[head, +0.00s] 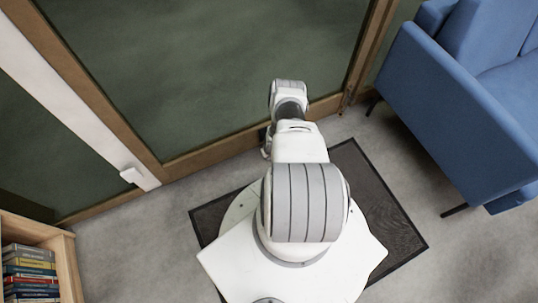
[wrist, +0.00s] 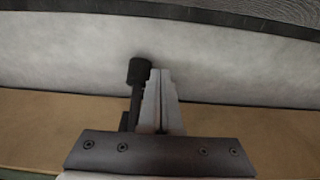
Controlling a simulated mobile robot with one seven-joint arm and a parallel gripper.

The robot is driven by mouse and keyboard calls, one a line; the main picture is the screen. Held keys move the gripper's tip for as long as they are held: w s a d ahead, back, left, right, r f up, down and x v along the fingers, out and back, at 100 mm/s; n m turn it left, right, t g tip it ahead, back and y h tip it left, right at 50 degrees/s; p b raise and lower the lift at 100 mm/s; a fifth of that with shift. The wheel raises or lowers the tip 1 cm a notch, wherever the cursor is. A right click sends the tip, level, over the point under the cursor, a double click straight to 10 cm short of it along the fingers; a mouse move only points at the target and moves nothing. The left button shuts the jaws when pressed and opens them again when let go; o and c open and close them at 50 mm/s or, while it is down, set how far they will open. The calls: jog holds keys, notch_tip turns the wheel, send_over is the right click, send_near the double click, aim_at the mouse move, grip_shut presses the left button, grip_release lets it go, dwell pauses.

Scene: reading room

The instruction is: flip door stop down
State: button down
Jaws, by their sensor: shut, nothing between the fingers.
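The door stop (wrist: 138,73) is a dark lever with a thick black tip, mounted on the door's wooden bottom rail (wrist: 55,122). In the wrist view it sticks out from the rail, with its tip seen against the grey floor. I cannot tell whether the tip touches the floor. My gripper (wrist: 160,72) is shut and empty, just right of the door stop, its fingertips beside the black tip. Whether they touch is unclear. The gripper body hides part of the door stop's mount. In the head view my arm mostly hides this spot at the glass door (head: 215,70).
A dark floor mat (head: 385,205) lies under my base. A blue armchair (head: 455,120) stands at the right. A wooden bookshelf (head: 62,262) with books is at the lower left. A white door post (head: 75,105) is left of the door. Grey floor is open between them.

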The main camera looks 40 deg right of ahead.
jog(key=shift+w+f, duration=0.3)
jog(key=shift+f, duration=0.2)
dwell(0.6)
